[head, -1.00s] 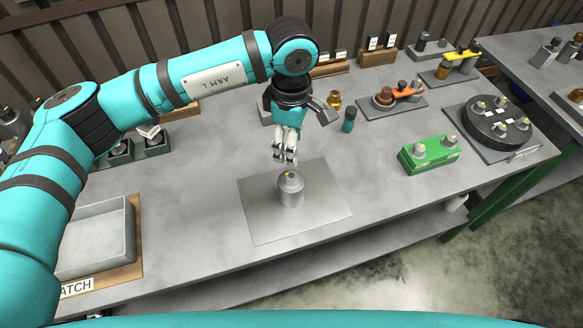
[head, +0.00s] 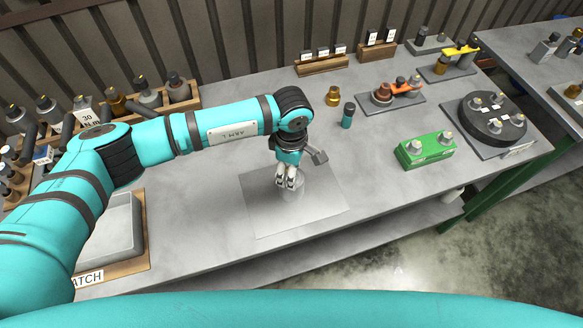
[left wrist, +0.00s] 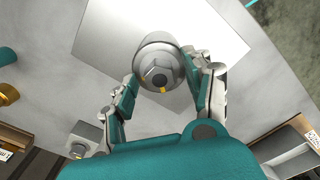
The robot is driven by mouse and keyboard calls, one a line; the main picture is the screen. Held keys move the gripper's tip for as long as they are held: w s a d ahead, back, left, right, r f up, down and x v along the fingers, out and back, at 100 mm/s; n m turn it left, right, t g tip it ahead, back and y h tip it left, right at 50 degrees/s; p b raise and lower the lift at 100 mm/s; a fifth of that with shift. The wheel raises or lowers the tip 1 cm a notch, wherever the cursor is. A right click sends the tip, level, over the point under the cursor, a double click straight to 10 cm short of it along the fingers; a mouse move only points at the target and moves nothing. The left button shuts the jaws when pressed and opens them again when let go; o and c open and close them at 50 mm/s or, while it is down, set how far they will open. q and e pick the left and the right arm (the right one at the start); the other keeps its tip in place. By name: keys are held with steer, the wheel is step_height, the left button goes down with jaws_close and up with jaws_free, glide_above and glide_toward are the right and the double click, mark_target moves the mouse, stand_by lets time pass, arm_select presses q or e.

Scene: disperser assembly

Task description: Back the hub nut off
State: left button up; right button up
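The grey cylindrical hub (head: 292,194) stands upright on a bright metal plate (head: 265,218) on the bench. In the left wrist view the hub (left wrist: 152,45) shows from above, with the hex hub nut (left wrist: 158,74) at its top and a yellow mark on the nut's edge. My left gripper (head: 287,182) points down at the top of the hub and partly hides it in the head view. In the left wrist view the left gripper's fingers (left wrist: 160,76) are spread, one on each side of the nut. Whether a fingertip touches the hub is unclear. My right gripper is out of view.
A grey tray (head: 138,235) on a wooden board lies at the left. A teal-bodied bottle (head: 347,116) and a brass part (head: 333,97) stand behind the plate. A green block (head: 425,150) and a black round fixture (head: 494,118) are at the right. The bench before the plate is clear.

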arm_select(q)
jaws_close()
steer(key=shift+f+n+b, duration=0.2)
steer(key=shift+n+b, duration=0.6)
steer(key=shift+b, duration=0.4)
steer(key=n+b, duration=0.8)
steer(key=b, duration=0.1)
steer(key=shift+n+b, duration=0.3)
steer(key=shift+n, duration=0.1)
steer(key=shift+r+n+b, duration=0.2)
steer(key=shift+n+b, duration=1.55)
steer(key=shift+n, duration=0.45)
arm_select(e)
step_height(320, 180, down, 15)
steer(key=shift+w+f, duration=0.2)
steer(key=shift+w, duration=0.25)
arm_select(q)
jaws_free()
steer(key=shift+r, duration=0.1)
step_height(320, 180, up, 12)
steer(key=shift+f, duration=0.1)
